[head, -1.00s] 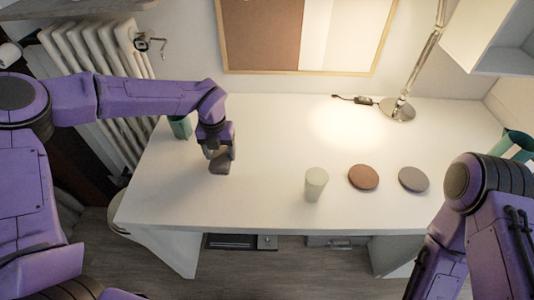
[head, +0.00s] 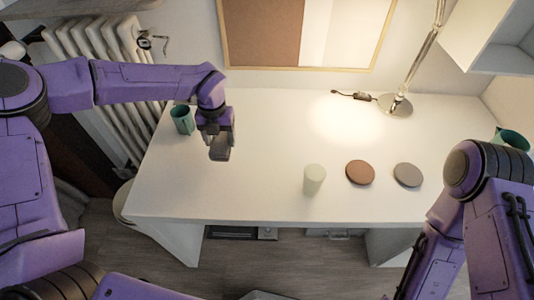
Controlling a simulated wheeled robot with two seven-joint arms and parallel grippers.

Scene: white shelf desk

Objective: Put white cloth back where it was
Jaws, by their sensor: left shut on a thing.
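My left gripper (head: 219,152) is above the left part of the white desk (head: 260,185), just right of a green cup (head: 182,120). It points down and is shut on a small greyish thing that I can hardly tell from the fingers. I cannot tell whether this is the white cloth; no white cloth shows clearly anywhere else. My right arm comes in at the right, and its gripper is out of view.
On the desk stand a pale cup (head: 314,179), a brown disc (head: 360,172), a grey disc (head: 408,175) and a lamp (head: 396,104). Another green cup (head: 514,139) is partly behind my right arm. A radiator (head: 110,80) is at the left.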

